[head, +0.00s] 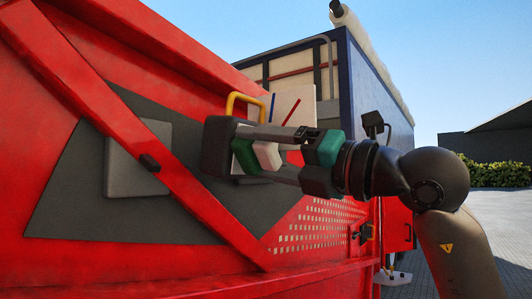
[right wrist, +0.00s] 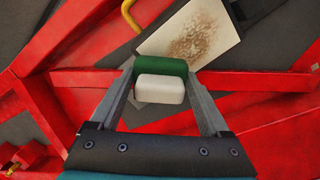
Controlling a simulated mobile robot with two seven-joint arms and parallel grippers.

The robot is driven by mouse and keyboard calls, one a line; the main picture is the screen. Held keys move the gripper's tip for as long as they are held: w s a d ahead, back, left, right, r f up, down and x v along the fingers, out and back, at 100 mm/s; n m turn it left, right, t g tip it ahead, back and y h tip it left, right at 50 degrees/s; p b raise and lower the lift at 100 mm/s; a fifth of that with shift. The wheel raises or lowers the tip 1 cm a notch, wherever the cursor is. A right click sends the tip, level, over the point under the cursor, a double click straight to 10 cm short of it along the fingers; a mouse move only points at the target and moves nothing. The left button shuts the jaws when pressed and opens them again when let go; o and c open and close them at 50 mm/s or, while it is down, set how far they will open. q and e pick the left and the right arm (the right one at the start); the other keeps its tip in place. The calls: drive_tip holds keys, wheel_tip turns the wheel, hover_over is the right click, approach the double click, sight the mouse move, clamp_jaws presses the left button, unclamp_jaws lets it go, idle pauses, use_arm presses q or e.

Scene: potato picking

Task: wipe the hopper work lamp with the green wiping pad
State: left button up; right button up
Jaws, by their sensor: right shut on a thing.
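My right gripper (head: 285,158) is shut on the green wiping pad (head: 244,156), held by its white block (head: 267,155). In the right wrist view the green pad (right wrist: 162,66) and its white block (right wrist: 160,88) sit between the fingertips (right wrist: 160,90). A dark grey housing (head: 217,142), which looks like the lamp, is just beyond the pad in the head view; I cannot tell whether they touch. In the right wrist view a pale panel (right wrist: 205,35) with a brown speckled smear lies above the pad in the picture. My left gripper is not in view.
A yellow bar handle (head: 240,97) stands above the housing. A white panel (head: 303,95) with blue and red strokes is behind my fingers. Red machine beams (head: 110,120) cross the left side. A perforated red panel (head: 315,225) lies below my gripper. Paving is open at far right.

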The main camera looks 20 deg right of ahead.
drive_tip(key=shift+w+a+r, duration=0.1)
drive_tip(key=shift+w+a, duration=0.25)
drive_tip(key=shift+w, duration=0.05)
drive_tip(key=shift+w+d, duration=0.5)
drive_tip(key=shift+d, duration=0.2)
drive_tip(key=shift+w+d, duration=0.45)
drive_tip(key=shift+d, duration=0.25)
drive_tip(key=w+d+p, duration=0.2)
drive_tip(key=w+d, duration=0.2)
drive_tip(key=d, duration=0.1)
drive_tip(key=shift+w, duration=0.1)
drive_tip(key=shift+s+a+b, duration=0.2)
drive_tip(key=shift+s+a, duration=0.8)
drive_tip(key=shift+a, duration=0.3)
drive_tip(key=shift+s+a+b, duration=0.15)
drive_tip(key=shift+s+a, duration=0.9)
drive_tip(key=shift+a, duration=0.25)
drive_tip(key=shift+s+a+b, duration=0.2)
drive_tip(key=shift+s+a, duration=0.8)
drive_tip(key=shift+a, duration=0.3)
drive_tip(key=shift+r, duration=0.1)
